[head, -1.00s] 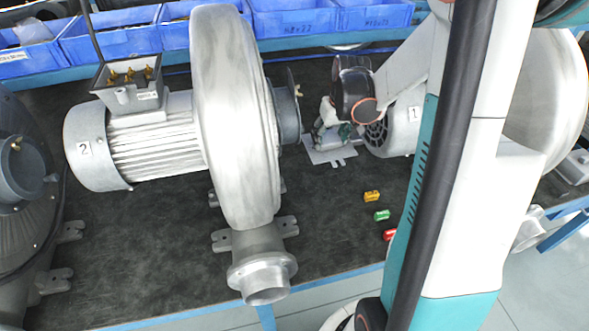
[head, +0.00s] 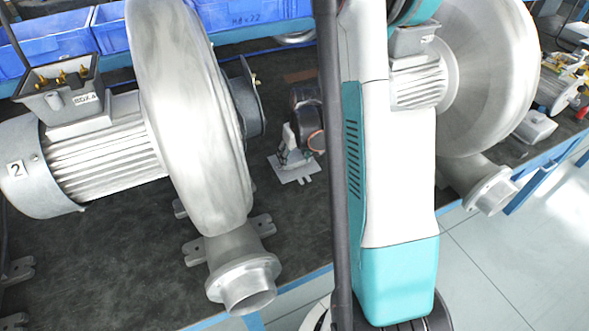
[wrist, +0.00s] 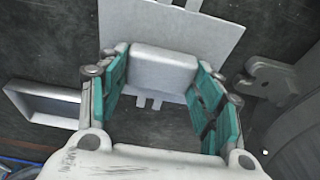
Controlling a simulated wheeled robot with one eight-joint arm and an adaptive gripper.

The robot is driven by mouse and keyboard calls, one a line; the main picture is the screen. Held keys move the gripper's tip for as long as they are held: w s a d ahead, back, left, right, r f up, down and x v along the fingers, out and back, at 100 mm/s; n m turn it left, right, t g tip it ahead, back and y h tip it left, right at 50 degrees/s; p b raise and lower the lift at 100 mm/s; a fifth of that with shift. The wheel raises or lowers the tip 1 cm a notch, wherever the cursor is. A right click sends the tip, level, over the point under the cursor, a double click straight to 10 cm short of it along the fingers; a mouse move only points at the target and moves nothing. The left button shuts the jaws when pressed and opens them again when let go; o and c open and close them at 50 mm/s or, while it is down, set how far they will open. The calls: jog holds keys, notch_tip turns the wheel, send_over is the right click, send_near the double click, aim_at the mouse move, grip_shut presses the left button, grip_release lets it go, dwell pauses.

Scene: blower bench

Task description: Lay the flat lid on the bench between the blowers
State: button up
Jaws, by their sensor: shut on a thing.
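My gripper (head: 290,151) is low over the bench between the two blowers. In the wrist view its teal-padded fingers (wrist: 163,76) are shut on a pale grey, round-edged block, which I take as the flat lid (wrist: 164,62). A thin pale plate (wrist: 215,40) with slotted tabs shows beyond and below it; I cannot tell whether it is joined to the block. The plate (head: 297,174) also shows in the head view, at the bench surface. The blower marked 2 (head: 180,110) stands left, the other blower (head: 490,80) right, partly behind my arm.
An open box (head: 65,105) with brass terminals tops the left motor. A hollow rectangular frame (wrist: 45,102) lies left of my gripper in the wrist view, and a dark slotted foot (wrist: 272,78) right. Blue bins (head: 55,40) line the back. Dark bench (head: 110,240) is bare in front.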

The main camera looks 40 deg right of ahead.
aim_at(295, 166)
jog(key=shift+f+b, duration=0.8)
jog(key=shift+f, duration=1.35)
jog(key=shift+f, duration=0.15)
jog(key=o, duration=1.5)
jog(key=p+v, duration=0.4)
jog(key=v, duration=0.8)
